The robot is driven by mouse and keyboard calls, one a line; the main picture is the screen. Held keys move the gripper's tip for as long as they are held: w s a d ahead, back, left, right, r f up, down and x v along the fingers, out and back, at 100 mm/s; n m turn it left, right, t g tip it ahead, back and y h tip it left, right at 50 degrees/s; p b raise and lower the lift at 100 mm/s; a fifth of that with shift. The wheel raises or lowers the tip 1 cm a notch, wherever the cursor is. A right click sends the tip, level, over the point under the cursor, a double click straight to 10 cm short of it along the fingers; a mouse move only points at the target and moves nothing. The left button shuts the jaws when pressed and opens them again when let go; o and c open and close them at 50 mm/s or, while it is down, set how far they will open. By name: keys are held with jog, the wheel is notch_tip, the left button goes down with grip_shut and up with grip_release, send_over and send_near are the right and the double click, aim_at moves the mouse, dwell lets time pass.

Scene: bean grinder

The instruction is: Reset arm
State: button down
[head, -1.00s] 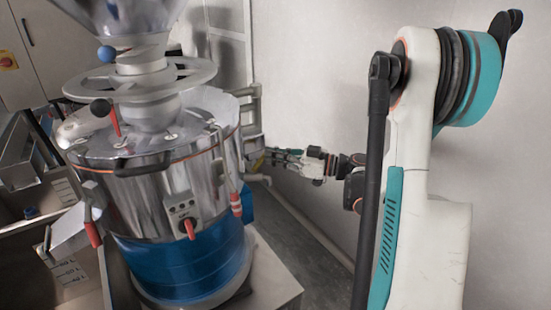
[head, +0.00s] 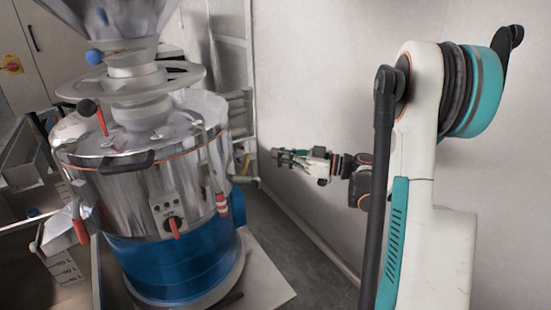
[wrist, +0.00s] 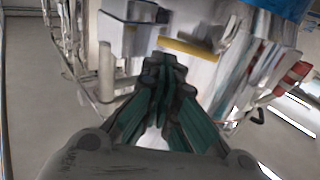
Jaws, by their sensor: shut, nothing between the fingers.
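My gripper (head: 276,155) is at the end of my arm, to the right of the bean grinder (head: 150,190) in the head view. It points left toward the machine, with a gap between them. In the wrist view my gripper (wrist: 163,72) shows its green and dark fingers drawn together at the tips, shut and empty. The grinder has a steel drum, a blue lower body, a red-handled switch (head: 174,226) and a funnel on top. Its shiny side and a red handle (wrist: 294,75) show in the wrist view.
Steel bins (head: 60,270) stand left of the grinder. A white wall (head: 310,80) is behind my arm. Pipes (head: 240,130) run up the wall behind the grinder. The floor (head: 290,245) between the grinder and wall is clear.

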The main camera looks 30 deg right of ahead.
jog(key=s+d+p, duration=0.1)
jog(key=s+d, duration=0.3)
jog(key=d, duration=0.2)
jog(key=shift+d+p, duration=0.35)
